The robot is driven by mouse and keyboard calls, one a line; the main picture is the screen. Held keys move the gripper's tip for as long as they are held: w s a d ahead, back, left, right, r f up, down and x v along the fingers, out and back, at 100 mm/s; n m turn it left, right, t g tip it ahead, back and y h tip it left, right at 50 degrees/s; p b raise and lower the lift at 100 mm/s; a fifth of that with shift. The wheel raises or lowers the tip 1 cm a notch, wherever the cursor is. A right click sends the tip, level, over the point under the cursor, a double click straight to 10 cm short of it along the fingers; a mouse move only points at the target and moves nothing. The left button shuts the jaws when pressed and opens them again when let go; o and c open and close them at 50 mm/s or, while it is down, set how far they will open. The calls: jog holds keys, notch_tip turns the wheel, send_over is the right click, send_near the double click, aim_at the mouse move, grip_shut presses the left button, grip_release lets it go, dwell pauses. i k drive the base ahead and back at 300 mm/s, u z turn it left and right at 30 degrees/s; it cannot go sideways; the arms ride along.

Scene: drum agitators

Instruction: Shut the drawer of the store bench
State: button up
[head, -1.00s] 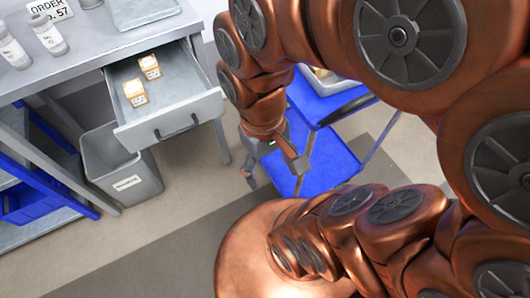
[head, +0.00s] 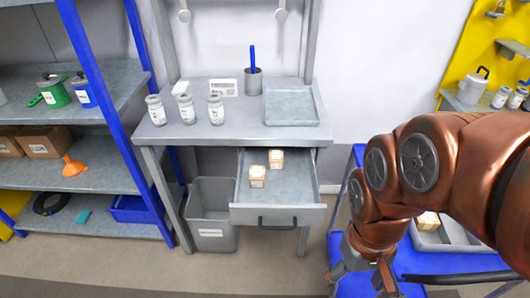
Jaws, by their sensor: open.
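The drawer (head: 278,214) of the grey store bench (head: 228,133) is pulled out towards me. It has a dark bar handle (head: 277,223) on its front. Two small boxes with pale labels, one nearer (head: 257,177) and one farther (head: 276,159), stand inside it. My gripper (head: 357,282) is to the right of the drawer and lower in the head view, apart from it. Its fingers point down, spread and empty, and the tips are near the bottom edge of the picture.
A grey bin (head: 211,214) stands on the floor below the bench, left of the drawer. A blue cart (head: 440,262) with a grey tray is on the right, partly behind my arm. Several jars and a tray (head: 291,106) stand on the benchtop. Blue-framed shelves (head: 92,138) are at left.

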aim_at(290, 198)
jog(key=z, duration=2.4)
jog(key=k, duration=1.45)
jog(key=u, duration=2.25)
jog(key=i, duration=0.5)
